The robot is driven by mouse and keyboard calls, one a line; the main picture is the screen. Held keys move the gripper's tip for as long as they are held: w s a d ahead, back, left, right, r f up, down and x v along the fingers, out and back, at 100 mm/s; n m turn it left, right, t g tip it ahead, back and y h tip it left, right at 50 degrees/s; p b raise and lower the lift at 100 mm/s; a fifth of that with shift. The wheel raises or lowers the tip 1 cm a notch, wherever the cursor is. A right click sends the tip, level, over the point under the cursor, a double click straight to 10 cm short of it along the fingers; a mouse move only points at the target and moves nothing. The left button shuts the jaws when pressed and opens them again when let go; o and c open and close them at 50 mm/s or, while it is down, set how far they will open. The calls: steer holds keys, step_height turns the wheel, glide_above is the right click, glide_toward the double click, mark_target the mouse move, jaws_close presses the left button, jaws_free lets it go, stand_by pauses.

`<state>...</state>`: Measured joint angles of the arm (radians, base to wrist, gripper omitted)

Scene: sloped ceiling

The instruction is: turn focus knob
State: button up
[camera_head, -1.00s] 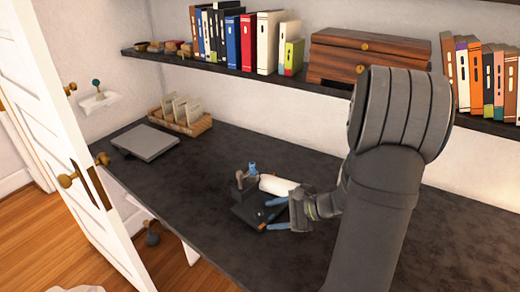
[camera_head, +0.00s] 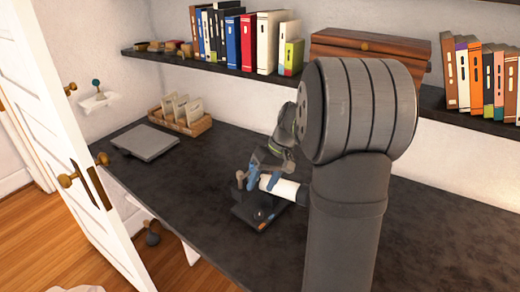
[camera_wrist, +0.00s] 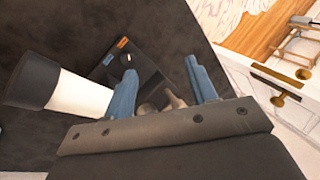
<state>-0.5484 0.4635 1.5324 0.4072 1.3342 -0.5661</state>
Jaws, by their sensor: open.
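The device has a black base (camera_head: 258,212) and a white tube (camera_head: 286,190) on the dark desk. In the wrist view its tube (camera_wrist: 80,95) has a black end and lies left of my fingers. A grey-brown knob-like part (camera_wrist: 174,101) shows between the fingers; I cannot tell whether they touch it. It seems to be the grey part (camera_head: 240,177) at the device's left. A small dark knob with a pale mark (camera_wrist: 128,58) is on the base. I cannot tell which is the focus knob. My gripper (camera_head: 262,184) is open, its blue fingers (camera_wrist: 160,66) pointing down over the device.
The desk (camera_head: 215,150) is clear around the device. A grey flat box (camera_head: 146,143) and a wooden card holder (camera_head: 180,122) lie at the back left. A shelf (camera_head: 215,64) with books and a wooden chest (camera_head: 365,48) runs above. An open white door (camera_head: 60,130) stands left.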

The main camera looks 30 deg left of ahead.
steer(key=w+a+r+n+t+h, duration=0.3)
steer(key=r+n+t, duration=0.1)
steer(key=r+n, duration=0.35)
step_height(320, 180, down, 9)
step_height(320, 180, up, 10)
steer(key=shift+w+m, duration=0.2)
steer(key=shift+m, duration=0.15)
steer(key=shift+f, duration=0.1)
steer(key=m+t+y, duration=0.2)
steer(key=m+t, duration=0.2)
steer(key=m, duration=0.8)
glide_toward(259, 213)
steer(key=x, duration=0.9)
steer(key=shift+s, duration=0.1)
